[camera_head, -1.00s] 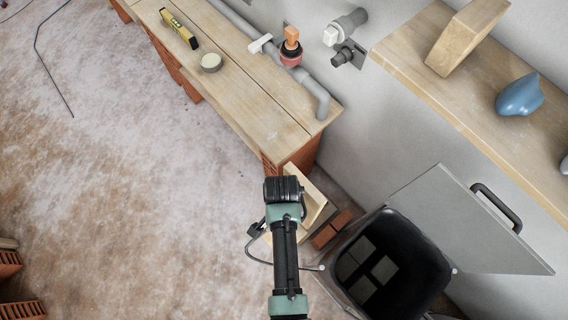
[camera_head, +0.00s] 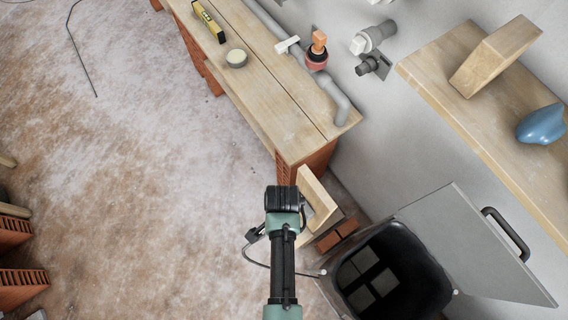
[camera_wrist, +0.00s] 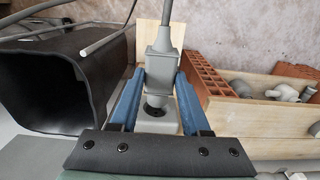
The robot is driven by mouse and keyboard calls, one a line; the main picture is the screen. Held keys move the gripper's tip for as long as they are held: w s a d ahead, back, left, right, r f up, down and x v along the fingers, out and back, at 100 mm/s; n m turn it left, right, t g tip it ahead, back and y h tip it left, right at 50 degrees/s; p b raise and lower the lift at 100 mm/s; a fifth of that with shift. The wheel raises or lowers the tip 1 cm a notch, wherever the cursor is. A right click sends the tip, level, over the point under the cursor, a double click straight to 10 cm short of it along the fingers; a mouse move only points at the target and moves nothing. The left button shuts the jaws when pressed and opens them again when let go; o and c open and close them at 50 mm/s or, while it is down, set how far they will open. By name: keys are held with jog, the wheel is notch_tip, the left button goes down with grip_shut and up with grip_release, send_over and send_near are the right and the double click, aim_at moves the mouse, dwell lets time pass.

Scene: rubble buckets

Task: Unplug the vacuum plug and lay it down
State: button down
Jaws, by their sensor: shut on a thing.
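In the wrist view, the grey vacuum plug (camera_wrist: 165,66) stands upright between the two blue fingers of my gripper (camera_wrist: 160,77), which is shut on it. A grey cable (camera_wrist: 178,18) runs up from its top. Just under the plug is a grey socket box (camera_wrist: 155,127) with a dark round opening. I cannot tell whether the plug's pins are still in it. In the head view, my gripper (camera_head: 284,200) shows from above beside the near end of the bench, and its fingers and the plug are hidden.
A black bin (camera_head: 395,272) with a grey lid stands at the right; it also shows in the wrist view (camera_wrist: 50,90). The wooden bench (camera_head: 255,90) has bare room. The left floor is mostly clear.

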jog(key=shift+s+a+p, duration=0.45)
jog(key=shift+s+a, duration=0.15)
jog(key=shift+a, duration=0.2)
jog(key=shift+f, duration=0.1)
jog(key=shift+f+n+b, duration=0.3)
jog(key=shift+b, duration=0.3)
jog(key=f+n+b, duration=0.5)
jog(key=f+b, duration=0.2)
jog(key=f+n+b, duration=0.6)
jog(key=f+b, duration=0.1)
jog(key=b, duration=0.1)
jog(key=f+n+b, duration=0.6)
jog(key=f+b, duration=0.1)
jog(key=shift+w+d+f, duration=0.1)
jog(key=shift+w, duration=0.3)
jog(key=shift+f, duration=0.1)
